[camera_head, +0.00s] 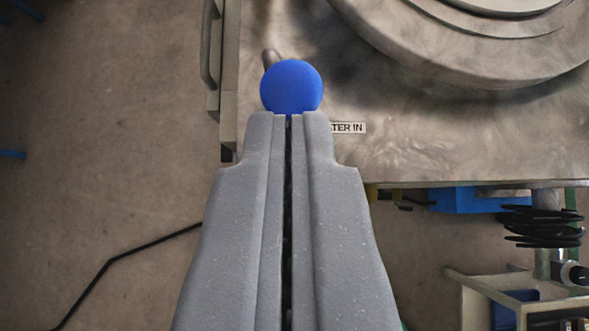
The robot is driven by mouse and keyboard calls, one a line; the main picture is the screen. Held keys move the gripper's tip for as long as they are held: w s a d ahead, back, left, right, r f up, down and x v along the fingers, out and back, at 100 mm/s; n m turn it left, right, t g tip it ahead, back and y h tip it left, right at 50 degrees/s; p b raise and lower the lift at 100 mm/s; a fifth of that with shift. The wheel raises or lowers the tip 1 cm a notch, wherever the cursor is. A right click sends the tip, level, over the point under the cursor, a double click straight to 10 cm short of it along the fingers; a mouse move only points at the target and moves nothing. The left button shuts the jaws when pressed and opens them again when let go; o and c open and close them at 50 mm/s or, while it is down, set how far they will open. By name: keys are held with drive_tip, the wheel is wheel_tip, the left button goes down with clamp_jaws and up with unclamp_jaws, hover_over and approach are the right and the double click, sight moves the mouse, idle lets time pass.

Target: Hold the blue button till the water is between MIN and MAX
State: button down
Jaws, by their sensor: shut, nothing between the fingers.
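The round blue button (291,86) stands near the left edge of a grey metal machine top (430,150). My gripper (288,118) is shut, with nothing between its fingers. Its fingertips lie right at the lower edge of the button in the picture and cover a little of it. I cannot tell whether they touch or press it. A label reading "TER IN" (348,128) shows to the right of the fingertips, its left part hidden by my gripper. No water and no MIN or MAX marks are in view.
A large round metal part (470,50) rises at the upper right. A metal handle (207,45) is on the machine's left side. A black cable (125,254) lies on the brown floor. A blue box (465,200), black coil (542,226) and metal frame (470,290) are at lower right.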

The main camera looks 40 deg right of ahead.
drive_tip(key=shift+v, duration=1.25)
drive_tip(key=shift+w, duration=0.1)
drive_tip(key=s+a+r+n+t+y, duration=0.15)
drive_tip(key=a+r, duration=0.35)
drive_tip(key=r, duration=0.7)
drive_tip(key=s+a+r+n+t+y, duration=0.1)
drive_tip(key=a+r+n+t, duration=0.15)
drive_tip(key=a+r, duration=0.6)
drive_tip(key=s+a+r+n+t+y, duration=0.1)
drive_tip(key=s+r+t, duration=0.1)
drive_tip(key=s+r, duration=0.4)
drive_tip(key=s+a+r+n+t+y, duration=0.1)
drive_tip(key=s+r, duration=0.5)
drive_tip(key=r, duration=0.9)
drive_tip(key=shift+s+a+r+n+t, duration=0.3)
drive_tip(key=shift+r+n+t, duration=0.1)
drive_tip(key=shift+t, duration=0.1)
drive_tip(key=shift+y, duration=0.25)
